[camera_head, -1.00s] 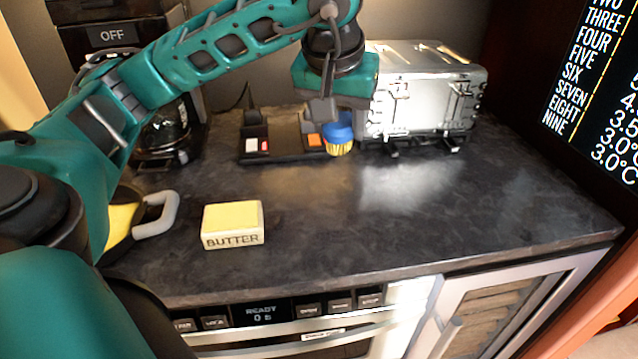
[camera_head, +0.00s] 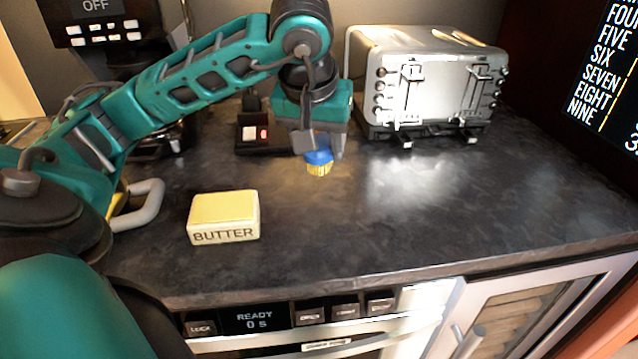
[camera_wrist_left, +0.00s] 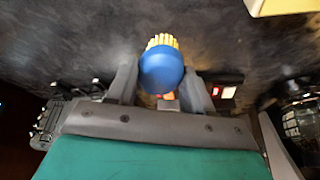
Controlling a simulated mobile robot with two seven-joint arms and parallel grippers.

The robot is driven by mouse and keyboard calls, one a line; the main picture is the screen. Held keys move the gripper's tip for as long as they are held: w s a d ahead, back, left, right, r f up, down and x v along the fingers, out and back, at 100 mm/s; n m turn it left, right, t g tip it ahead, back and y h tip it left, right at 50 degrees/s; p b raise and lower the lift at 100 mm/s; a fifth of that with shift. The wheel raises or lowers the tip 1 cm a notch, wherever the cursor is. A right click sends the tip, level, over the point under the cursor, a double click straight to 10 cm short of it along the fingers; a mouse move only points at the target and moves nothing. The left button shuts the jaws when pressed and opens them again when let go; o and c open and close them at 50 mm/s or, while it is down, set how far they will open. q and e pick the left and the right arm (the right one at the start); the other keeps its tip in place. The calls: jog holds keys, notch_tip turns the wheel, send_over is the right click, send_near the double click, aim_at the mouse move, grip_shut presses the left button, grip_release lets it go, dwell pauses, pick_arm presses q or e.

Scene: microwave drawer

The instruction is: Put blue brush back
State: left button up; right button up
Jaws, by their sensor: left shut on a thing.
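The blue brush (camera_head: 319,159) has a round blue top and yellow bristles that point down. My left gripper (camera_head: 322,148) is shut on the brush and holds it above the dark counter, left of the toaster. The left wrist view shows the blue top (camera_wrist_left: 161,70) between the two fingers (camera_wrist_left: 160,84), with the bristles beyond it. A dark holder (camera_head: 262,136) with a white and a red switch stands at the back, partly hidden behind my gripper. My right gripper is not in view.
A silver toaster (camera_head: 425,85) stands at the back right. A butter block (camera_head: 223,216) lies at the front left, near a grey handle (camera_head: 140,205). A coffee machine (camera_head: 110,35) stands at the back left. The counter's right half (camera_head: 480,195) is clear.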

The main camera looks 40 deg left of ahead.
aim_at(319, 173)
pick_arm(q)
notch_tip(319, 173, down, 2)
jog(key=shift+f, duration=0.1)
notch_tip(319, 173, down, 4)
jog(key=shift+r+b, duration=0.15)
jog(key=shift+b, duration=0.35)
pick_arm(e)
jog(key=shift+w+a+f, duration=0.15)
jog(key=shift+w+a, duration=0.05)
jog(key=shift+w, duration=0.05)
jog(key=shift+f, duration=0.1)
pick_arm(q)
jog(key=o, duration=0.7)
jog(key=shift+f, duration=0.25)
jog(key=o, duration=0.5)
jog(key=shift+r, duration=0.1)
jog(key=shift+c, duration=0.2)
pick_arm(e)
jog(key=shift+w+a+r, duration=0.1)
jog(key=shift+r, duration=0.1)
